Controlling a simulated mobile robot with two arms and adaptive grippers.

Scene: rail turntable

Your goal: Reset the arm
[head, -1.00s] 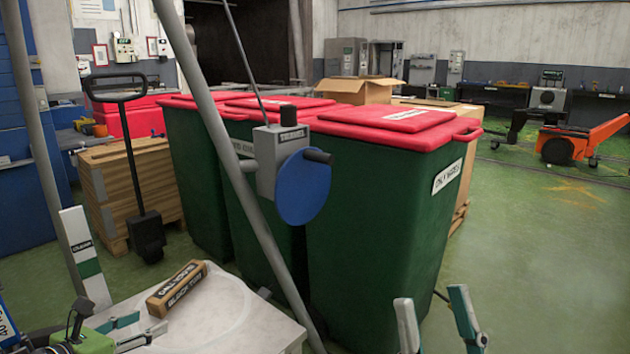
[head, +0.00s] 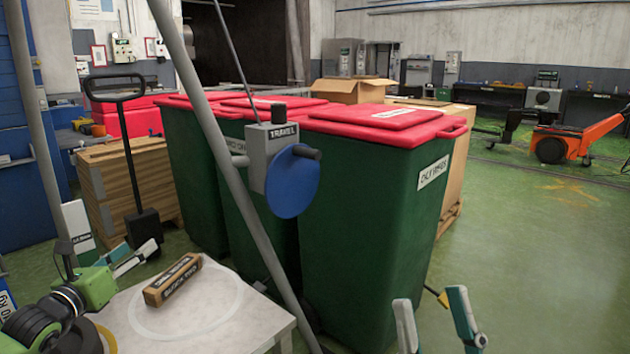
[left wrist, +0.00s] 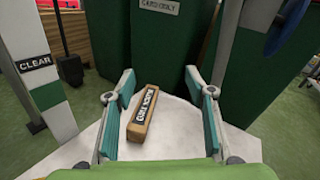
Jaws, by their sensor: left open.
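My left gripper (head: 130,254) is open and empty, raised at the left of the white table (head: 225,320). In the left wrist view its two fingers (left wrist: 158,78) are apart, with a brown block (left wrist: 143,112) showing between them, not visibly gripped. The block also lies on the table in the head view (head: 173,280), right of the gripper. A white board with a green band and a CLEAR label (left wrist: 40,75) stands left of the fingers; in the head view my gripper partly covers it (head: 76,217). My right gripper (head: 435,322) is open and empty at the bottom right.
A grey box marked TRAVEL (head: 268,150) with a blue disc (head: 292,182) is on a slanted grey pole (head: 222,150). Large green bins (head: 370,230) with red lids stand behind the table. A pallet truck handle (head: 127,150) stands left.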

